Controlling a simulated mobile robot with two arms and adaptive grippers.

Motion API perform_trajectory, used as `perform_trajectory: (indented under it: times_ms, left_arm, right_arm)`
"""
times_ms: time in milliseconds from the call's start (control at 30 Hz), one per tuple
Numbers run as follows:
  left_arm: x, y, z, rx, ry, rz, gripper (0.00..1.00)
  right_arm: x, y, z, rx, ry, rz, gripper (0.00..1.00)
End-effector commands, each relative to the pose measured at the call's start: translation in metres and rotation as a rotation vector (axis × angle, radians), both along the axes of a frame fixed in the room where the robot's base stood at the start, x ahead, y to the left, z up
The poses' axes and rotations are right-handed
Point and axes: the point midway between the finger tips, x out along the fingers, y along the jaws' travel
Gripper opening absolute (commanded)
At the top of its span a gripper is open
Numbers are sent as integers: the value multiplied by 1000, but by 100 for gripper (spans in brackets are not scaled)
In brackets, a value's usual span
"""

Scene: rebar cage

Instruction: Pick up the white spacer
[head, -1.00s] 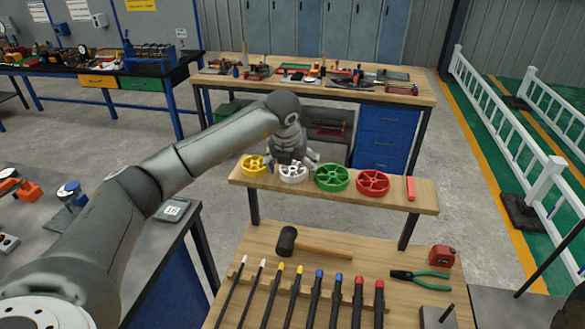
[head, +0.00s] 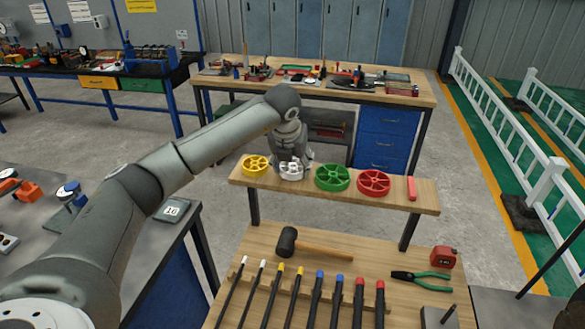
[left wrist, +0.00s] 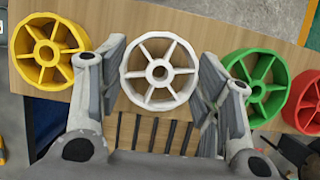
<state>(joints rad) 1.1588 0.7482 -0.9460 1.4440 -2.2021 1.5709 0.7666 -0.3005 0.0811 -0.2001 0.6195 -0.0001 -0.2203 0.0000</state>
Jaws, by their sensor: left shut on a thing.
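The white spacer (head: 291,174) is a spoked wheel on the narrow wooden shelf (head: 425,196), between the yellow and green spacers. My left gripper (head: 291,165) is over it, pointing down. In the left wrist view, the white spacer (left wrist: 160,86) sits between the two fingers of my left gripper (left wrist: 161,74), one on each side of its rim. The gripper is shut on it. My right gripper is not in view.
A yellow spacer (head: 256,166) stands close on the left, a green spacer (head: 332,177) close on the right. Farther right are a red spacer (head: 373,183) and a red bar (head: 411,188). A lower table holds a hammer (head: 287,242), coloured-tip bars and pliers (head: 420,281).

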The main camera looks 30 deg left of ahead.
Motion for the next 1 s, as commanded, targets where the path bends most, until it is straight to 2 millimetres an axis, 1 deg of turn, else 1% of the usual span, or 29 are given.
perform_trajectory:
  times_ms: [33,100,167,200,267,400,433,467,500,567,600,633,733,900,1000]
  left_arm:
    - [1,0,2,0,-4,0,43]
    - [1,-1,8,-1,-5,-1,43]
    - [1,-1,15,-1,-7,-1,43]
    - [-1,-1,22,0,-7,-3,43]
    - [-15,-5,38,0,-10,-5,43]
    - [-45,-15,76,1,-12,-5,43]
    - [-53,-17,82,2,-10,-6,43]
    - [-62,-19,83,2,-9,-5,43]
    - [-73,-22,87,3,-7,-5,43]
    - [-88,-27,96,2,-9,-5,43]
    - [-97,-29,103,3,-7,-4,43]
    - [-101,-30,108,5,-8,-3,43]
    - [-115,-34,114,4,-5,0,43]
    - [-128,-39,120,1,-3,-2,43]
    - [-132,-40,122,1,-2,-1,43]
  right_arm:
    - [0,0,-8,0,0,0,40]
    - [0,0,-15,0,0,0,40]
    - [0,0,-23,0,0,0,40]
    - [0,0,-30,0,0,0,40]
    - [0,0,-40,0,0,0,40]
    - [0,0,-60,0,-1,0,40]
    - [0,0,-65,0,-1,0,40]
    - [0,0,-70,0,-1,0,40]
    - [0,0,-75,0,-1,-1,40]
    - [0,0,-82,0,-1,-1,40]
    - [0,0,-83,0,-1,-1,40]
    - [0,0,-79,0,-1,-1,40]
    - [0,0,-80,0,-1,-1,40]
    - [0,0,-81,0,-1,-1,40]
    - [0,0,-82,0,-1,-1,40]
